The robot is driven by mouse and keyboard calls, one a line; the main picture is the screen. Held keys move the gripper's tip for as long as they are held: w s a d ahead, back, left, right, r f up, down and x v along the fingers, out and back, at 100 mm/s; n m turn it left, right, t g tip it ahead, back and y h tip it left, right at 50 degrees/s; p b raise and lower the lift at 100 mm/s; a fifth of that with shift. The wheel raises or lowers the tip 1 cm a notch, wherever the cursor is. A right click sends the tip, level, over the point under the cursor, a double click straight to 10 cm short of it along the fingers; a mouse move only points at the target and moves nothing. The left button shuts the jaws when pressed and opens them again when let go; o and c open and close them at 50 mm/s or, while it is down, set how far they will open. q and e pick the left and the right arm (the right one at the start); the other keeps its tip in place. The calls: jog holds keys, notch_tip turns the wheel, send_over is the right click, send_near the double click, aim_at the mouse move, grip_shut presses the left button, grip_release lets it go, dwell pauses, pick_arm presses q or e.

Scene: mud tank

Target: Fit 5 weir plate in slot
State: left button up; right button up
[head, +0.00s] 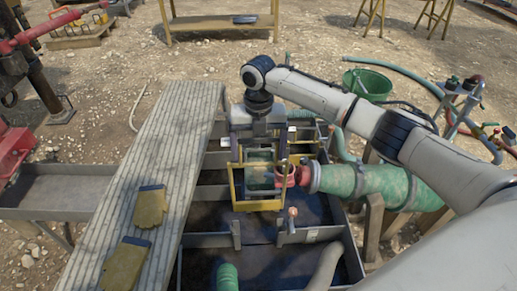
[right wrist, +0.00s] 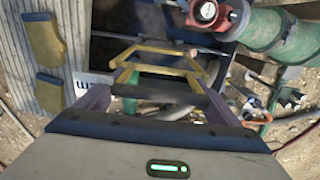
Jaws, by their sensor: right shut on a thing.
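My right gripper (head: 259,142) points down over the mud tank (head: 210,192), and it also shows in the right wrist view (right wrist: 158,98). It is shut on the weir plate, a greenish plate (head: 258,172) with a yellow frame around it in the head view. In the right wrist view a yellow frame (right wrist: 150,48) stretches away below the fingers. The plate is roughly upright among the tank's dark dividers. I cannot tell whether its edges sit in a slot. Slot brackets (head: 236,233) show on a nearer divider. My left gripper is not in view.
A green pipe (head: 375,186) with a red fitting (head: 290,177) stands close to the plate's right. A ribbed walkway (head: 150,180) with yellow gloves (head: 151,207) lies left of the tank. A green bucket (head: 367,86) stands behind. Hoses (head: 325,268) enter the near compartments.

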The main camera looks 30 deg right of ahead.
notch_tip(320, 180, down, 10)
jog(key=b, duration=0.7)
jog(key=shift+p, duration=0.35)
dwell(0.4)
